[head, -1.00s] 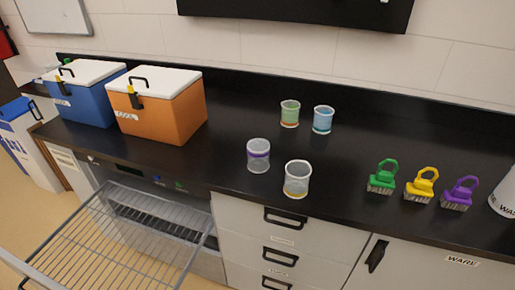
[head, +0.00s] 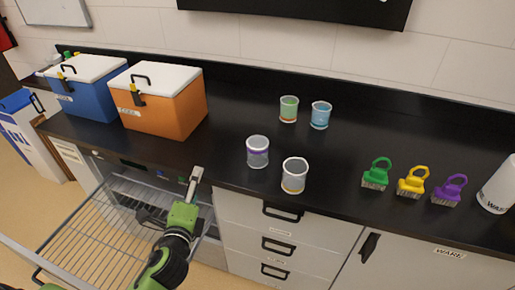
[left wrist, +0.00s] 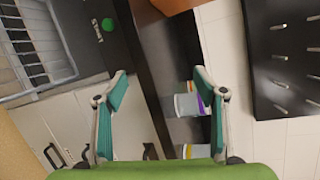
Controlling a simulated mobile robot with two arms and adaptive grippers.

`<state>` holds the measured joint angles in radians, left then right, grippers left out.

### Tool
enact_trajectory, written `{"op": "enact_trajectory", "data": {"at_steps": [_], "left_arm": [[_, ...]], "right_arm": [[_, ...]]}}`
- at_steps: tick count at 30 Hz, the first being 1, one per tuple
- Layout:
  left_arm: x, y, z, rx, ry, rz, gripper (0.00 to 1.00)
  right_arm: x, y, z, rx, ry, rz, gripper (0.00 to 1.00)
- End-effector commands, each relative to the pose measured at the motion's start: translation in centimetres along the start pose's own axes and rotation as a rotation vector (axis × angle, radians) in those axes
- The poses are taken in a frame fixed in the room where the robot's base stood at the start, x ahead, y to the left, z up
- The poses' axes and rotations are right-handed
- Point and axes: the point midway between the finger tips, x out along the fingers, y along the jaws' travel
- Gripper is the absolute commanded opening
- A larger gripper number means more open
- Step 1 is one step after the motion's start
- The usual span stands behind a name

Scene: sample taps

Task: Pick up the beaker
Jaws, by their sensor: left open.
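Several clear beakers stand upright on the black counter in the head view. The purple-banded beaker (head: 257,152) and the yellow-orange-banded beaker (head: 294,175) are near the front edge. In the left wrist view my left gripper (left wrist: 163,74) is open and empty. There the purple-banded beaker (left wrist: 187,103) shows partly behind one finger, with the yellow-orange-banded beaker (left wrist: 192,151) below it. My right gripper is not in view.
An orange cooler (head: 165,105) and a blue cooler (head: 88,92) stand on the counter at left. A wire rack (head: 85,225) extends out below the counter. Green (head: 376,175), yellow (head: 413,183) and purple (head: 449,191) brushes and a white bottle (head: 497,187) are at right. Bare counter surrounds the beakers.

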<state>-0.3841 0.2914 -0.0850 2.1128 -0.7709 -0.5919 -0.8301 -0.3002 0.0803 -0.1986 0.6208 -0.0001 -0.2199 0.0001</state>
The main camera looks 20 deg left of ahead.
Motion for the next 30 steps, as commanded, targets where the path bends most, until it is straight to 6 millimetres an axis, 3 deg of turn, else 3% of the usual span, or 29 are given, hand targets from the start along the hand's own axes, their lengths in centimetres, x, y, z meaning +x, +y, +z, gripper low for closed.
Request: {"op": "enact_trajectory", "data": {"at_steps": [1,4,9,12,19,30], "left_arm": [[0.9,-2.0,-0.3,0.177,0.021,-0.094,0.64],[1.9,-4.8,-2.1,0.535,0.067,-0.268,0.64],[2.5,-6.0,-5.7,1.023,0.136,-0.481,0.64],[2.5,-5.5,-7.1,1.194,0.167,-0.553,0.64],[3.4,-5.6,-8.5,1.305,0.187,-0.601,0.64],[8.6,-7.5,-11.3,1.298,0.185,-0.599,0.64]], "right_arm": [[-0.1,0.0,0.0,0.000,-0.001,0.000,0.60],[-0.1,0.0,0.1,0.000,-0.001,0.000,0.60],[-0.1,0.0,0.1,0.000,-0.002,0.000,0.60],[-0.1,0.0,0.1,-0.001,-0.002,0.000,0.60],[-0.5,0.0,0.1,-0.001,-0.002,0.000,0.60],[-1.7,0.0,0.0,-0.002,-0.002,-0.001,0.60]]}}
